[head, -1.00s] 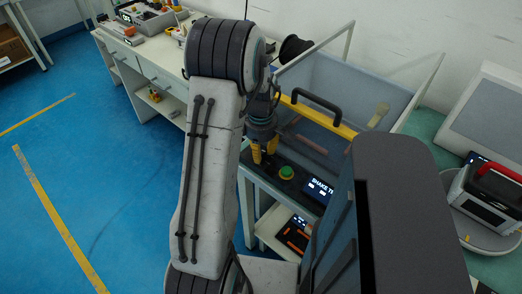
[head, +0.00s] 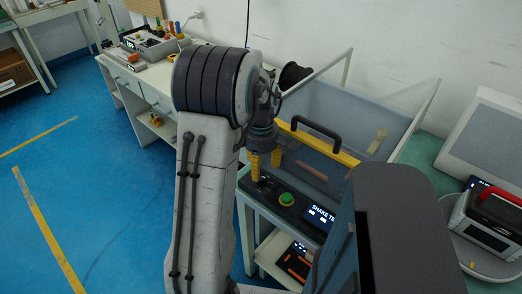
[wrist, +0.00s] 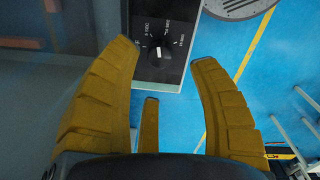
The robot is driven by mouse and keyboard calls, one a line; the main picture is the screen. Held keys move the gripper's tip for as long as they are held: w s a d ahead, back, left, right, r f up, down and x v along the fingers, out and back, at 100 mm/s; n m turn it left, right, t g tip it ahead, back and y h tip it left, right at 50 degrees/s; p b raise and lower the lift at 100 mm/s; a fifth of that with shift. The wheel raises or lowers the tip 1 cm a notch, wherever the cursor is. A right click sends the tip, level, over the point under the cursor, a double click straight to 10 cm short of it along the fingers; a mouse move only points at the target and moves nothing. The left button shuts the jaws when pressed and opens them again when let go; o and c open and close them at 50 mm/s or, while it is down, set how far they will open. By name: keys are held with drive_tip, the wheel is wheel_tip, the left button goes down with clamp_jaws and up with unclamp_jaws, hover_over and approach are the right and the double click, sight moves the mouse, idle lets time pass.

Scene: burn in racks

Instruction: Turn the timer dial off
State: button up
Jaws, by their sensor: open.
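The timer dial (wrist: 158,47) is a round black knob with a white pointer mark on a dark panel with a printed scale. In the wrist view the pointer runs nearly straight up and down; the scale words are too small to read surely. My gripper (wrist: 163,53) has yellow fingers, spread open and empty, with the dial between the two large fingertips in the picture. No contact shows. In the head view my gripper (head: 265,166) points down over the left end of the control panel (head: 300,212); the dial is hard to make out there.
A green button (head: 286,199) and a lit display reading SHAKE TE (head: 322,214) sit right of my gripper. Behind stands a clear-walled tank (head: 345,110) with a yellow bar and black handle (head: 315,128). Blue floor is open at left.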

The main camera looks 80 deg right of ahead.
sight(261, 177)
wheel_tip(261, 177, up, 6)
drive_tip(key=shift+r, duration=0.15)
drive_tip(key=shift+a, duration=0.1)
drive_tip(key=shift+r, duration=0.1)
idle(0.4)
